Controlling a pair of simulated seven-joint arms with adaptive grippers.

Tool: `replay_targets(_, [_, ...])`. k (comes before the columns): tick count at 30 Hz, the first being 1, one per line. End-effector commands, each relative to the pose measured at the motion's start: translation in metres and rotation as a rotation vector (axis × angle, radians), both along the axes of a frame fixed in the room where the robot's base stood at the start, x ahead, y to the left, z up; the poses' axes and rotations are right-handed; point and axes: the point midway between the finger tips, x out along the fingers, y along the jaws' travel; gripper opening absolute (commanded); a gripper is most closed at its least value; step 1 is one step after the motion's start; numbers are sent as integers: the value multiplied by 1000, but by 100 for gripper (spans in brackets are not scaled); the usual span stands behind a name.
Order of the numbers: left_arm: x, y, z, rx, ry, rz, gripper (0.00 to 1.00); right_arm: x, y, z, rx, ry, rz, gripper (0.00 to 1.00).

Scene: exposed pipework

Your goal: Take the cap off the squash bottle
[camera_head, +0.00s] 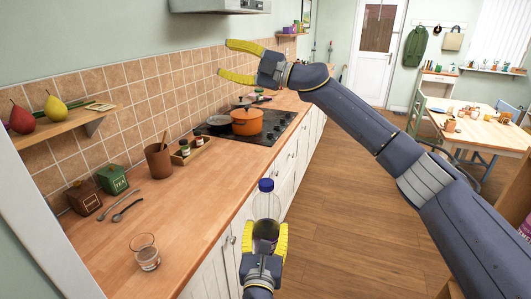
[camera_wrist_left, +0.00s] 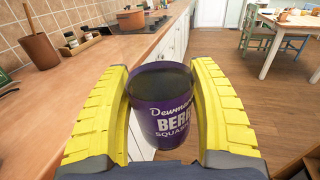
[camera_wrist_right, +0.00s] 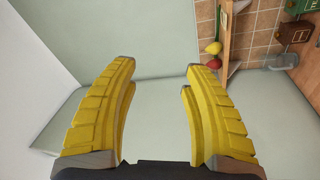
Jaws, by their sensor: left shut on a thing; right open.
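The squash bottle (camera_head: 266,206) is upright, with a blue cap (camera_head: 266,185) on top and a clear upper body. My left gripper (camera_head: 266,240) is shut around its lower part, in front of the counter's edge. In the left wrist view the bottle's purple berry squash label (camera_wrist_left: 168,122) shows between the yellow fingers (camera_wrist_left: 165,125); I cannot make out the cap there. My right gripper (camera_head: 230,62) is open and empty, high above the counter, up and left of the bottle.
The wooden counter (camera_head: 195,205) runs along the left, with a glass (camera_head: 145,252), spoons, tins and a brown pot (camera_head: 158,160). An orange pan (camera_head: 247,121) stands on the hob. A shelf (camera_head: 70,123) with pears juts from the wall. Open floor (camera_head: 340,220) lies right of the bottle.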

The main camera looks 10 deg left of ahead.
Motion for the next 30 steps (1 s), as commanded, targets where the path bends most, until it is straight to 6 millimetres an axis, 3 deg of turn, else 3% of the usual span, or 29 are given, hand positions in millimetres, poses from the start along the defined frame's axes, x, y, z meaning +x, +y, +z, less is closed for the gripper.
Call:
replay_targets(3, [0, 0, 1, 0, -2, 0, 0, -43, 22, 20, -114, -22, 97, 48])
replay_targets(7, [0, 0, 1, 0, -2, 0, 0, -91, 40, 24, -287, -7, 188, 48])
replay_targets(14, [0, 0, 1, 0, -2, 0, 0, -159, 43, -8, -685, 120, 226, 48])
replay_targets(21, [0, 0, 1, 0, -3, 0, 0, -189, -1, -70, -1090, 411, 23, 48])
replay_targets(27, [0, 0, 1, 0, -2, 0, 0, -195, -53, -127, -1297, 727, -266, 48])
replay_targets(30, [0, 0, 1, 0, -2, 0, 0, -199, -76, -145, -1347, 876, -426, 48])
